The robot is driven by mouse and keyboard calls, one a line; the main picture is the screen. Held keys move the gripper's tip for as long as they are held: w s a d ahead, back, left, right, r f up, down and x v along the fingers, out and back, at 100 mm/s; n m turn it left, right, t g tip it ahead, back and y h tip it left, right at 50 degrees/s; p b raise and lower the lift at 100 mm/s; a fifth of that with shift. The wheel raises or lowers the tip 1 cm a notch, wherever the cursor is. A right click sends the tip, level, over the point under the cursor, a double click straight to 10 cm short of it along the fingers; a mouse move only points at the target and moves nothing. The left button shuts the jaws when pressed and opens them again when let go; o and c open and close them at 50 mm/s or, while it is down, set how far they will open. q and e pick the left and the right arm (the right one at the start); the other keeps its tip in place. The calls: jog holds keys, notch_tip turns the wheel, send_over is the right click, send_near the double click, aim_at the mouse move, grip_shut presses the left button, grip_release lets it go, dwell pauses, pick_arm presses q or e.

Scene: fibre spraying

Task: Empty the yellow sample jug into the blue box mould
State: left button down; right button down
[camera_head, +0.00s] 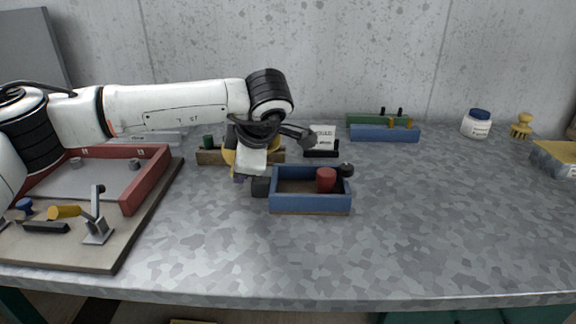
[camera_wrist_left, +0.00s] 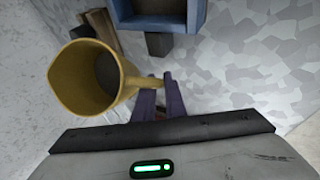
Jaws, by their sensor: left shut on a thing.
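The yellow sample jug (camera_wrist_left: 66,82) is held by its handle in my left gripper (camera_wrist_left: 158,92), whose purple fingers are shut on it. In the head view the jug (camera_head: 229,157) is mostly hidden behind my left wrist. The wrist view looks into its open mouth; the inside is dark grey and I cannot tell how full it is. The blue box mould (camera_head: 310,204) stands on the table just right of the gripper, with a red cylinder (camera_head: 326,179) inside at its right. Part of the mould (camera_wrist_left: 122,12) shows at the top of the wrist view, apart from the jug.
A wooden block-like holder (camera_head: 212,157) stands behind my wrist. A small sign (camera_head: 322,136) and another blue mould (camera_head: 384,133) stand farther back. A red-framed mould (camera_head: 128,198) with a clamp lies on a board at left. The table's front right is clear.

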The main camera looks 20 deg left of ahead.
pick_arm(q)
jog(key=shift+w+a+r+t+y+b, duration=0.1)
jog(key=shift+r+t+y, duration=0.2)
jog(key=shift+y, duration=0.4)
jog(key=shift+s+a+r+t+y+b, duration=0.15)
jog(key=shift+r+y, duration=0.2)
jog(key=shift+y, duration=0.35)
jog(key=shift+w+a+r+t+y+b, duration=0.15)
jog(key=shift+r+t+y, duration=0.15)
jog(key=shift+y, duration=0.4)
dwell(0.7)
jog(key=shift+s+d+r+m+t+y+b, duration=0.1)
jog(key=shift+d+r+m+t+y+b, duration=0.1)
jog(key=shift+d+y+b, duration=0.15)
jog(key=shift+s+d+r+m+t+y+b, duration=0.15)
jog(key=shift+d+y+b, duration=0.1)
jog(key=shift+d+y, duration=0.2)
dwell(0.6)
jog(key=shift+r+t+y+b, duration=0.25)
jog(key=shift+y+b, duration=0.15)
jog(key=shift+y, duration=0.2)
jog(key=shift+r+t+y+b, duration=0.25)
jog(key=shift+y+b, duration=0.15)
jog(key=shift+y, duration=0.2)
dwell(0.8)
jog(key=shift+d+r+m+t+y, duration=0.2)
jog(key=shift+r+m+t+y, duration=0.15)
jog(key=shift+y, duration=0.35)
dwell(0.8)
